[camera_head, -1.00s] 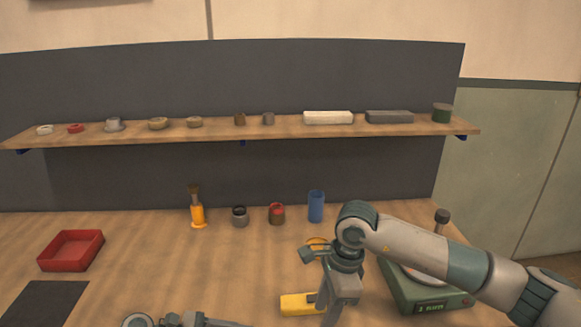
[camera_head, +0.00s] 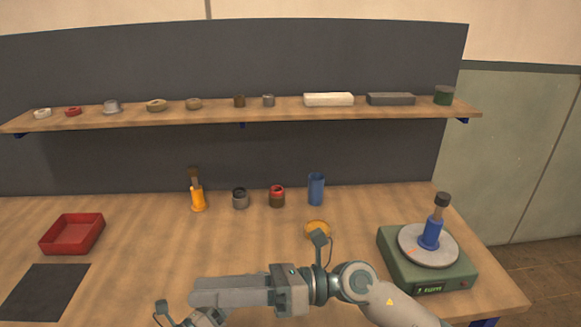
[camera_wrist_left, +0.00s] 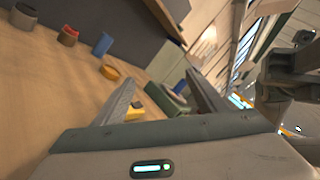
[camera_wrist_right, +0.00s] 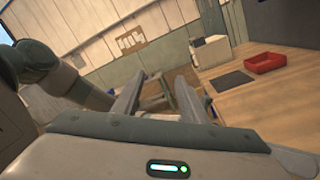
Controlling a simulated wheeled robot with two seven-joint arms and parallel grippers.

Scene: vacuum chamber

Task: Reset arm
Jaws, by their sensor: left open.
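My right gripper (camera_head: 198,290) lies level over the front of the table in the head view, pointing left. In the right wrist view its two fingers (camera_wrist_right: 158,90) are spread with nothing between them. My left gripper (camera_wrist_left: 165,88) has its fingers apart and empty in the left wrist view. In the head view only a small part of the left arm shows at the bottom edge. A yellow block (camera_wrist_left: 140,111) shows partly behind a finger in the left wrist view; it cannot be made out in the head view.
A green scale (camera_head: 428,270) bears a blue-based piece (camera_head: 430,234) with a dark top. A yellow ring (camera_head: 317,228), blue cylinder (camera_head: 316,189) and other small parts stand mid-table. A red tray (camera_head: 72,234) and dark mat (camera_head: 45,292) are left. A shelf (camera_head: 240,116) runs behind.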

